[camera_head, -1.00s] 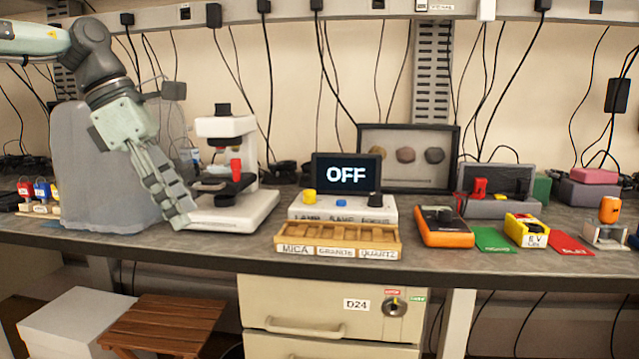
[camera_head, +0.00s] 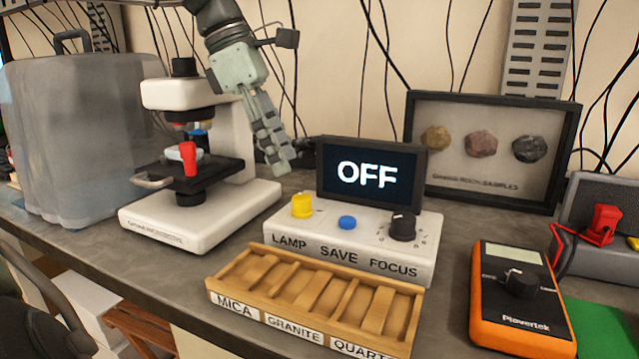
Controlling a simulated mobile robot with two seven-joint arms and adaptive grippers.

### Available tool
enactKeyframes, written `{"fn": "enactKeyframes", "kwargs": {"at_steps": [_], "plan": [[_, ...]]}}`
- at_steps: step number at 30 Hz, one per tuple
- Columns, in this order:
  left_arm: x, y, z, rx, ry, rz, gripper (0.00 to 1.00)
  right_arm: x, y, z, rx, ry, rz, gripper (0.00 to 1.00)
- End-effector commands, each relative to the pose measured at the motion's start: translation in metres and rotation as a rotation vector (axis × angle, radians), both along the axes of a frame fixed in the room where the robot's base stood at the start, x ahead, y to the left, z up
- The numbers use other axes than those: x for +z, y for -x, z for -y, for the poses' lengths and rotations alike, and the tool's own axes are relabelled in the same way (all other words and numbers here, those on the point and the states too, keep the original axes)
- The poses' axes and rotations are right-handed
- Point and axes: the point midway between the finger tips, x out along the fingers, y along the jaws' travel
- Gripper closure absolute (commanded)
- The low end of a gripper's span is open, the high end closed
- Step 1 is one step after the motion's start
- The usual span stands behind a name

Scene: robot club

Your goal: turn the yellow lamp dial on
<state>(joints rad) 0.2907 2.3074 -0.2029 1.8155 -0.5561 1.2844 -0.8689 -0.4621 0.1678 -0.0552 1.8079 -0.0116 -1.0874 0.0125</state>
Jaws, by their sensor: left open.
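The yellow lamp dial (camera_head: 302,205) sits on the left of a white control box (camera_head: 350,235), above the word LAMP. A blue button (camera_head: 347,222) and a black focus knob (camera_head: 403,226) are to its right. The screen (camera_head: 370,172) behind them reads OFF. My left gripper (camera_head: 279,160) hangs from above, fingers pointing down, between the microscope and the screen. It is open and empty, above and behind the yellow dial and apart from it. My right gripper is out of view.
A white microscope (camera_head: 205,160) with a red part stands to the left, beside a grey translucent box (camera_head: 85,135). A wooden tray (camera_head: 262,261) labelled MICA, GRANITE and QUARTZ lies in front of the control box. An orange meter (camera_head: 520,325) and framed rocks (camera_head: 490,188) are on the right.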

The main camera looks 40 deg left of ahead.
Motion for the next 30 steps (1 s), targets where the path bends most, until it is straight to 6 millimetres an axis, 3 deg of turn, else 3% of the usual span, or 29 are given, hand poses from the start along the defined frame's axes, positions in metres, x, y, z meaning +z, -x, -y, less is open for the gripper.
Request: {"fn": "enactKeyframes", "kwargs": {"at_steps": [12,25,30], "plan": [[-0.058,-0.014,0.018,-0.002,0.001,-0.002,0.52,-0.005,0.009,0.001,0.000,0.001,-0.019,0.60],[-0.068,-0.017,0.021,-0.001,0.001,0.001,0.52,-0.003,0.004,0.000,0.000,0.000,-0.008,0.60],[-0.068,-0.017,0.021,-0.001,0.001,0.001,0.73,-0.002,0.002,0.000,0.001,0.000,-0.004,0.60]]}}
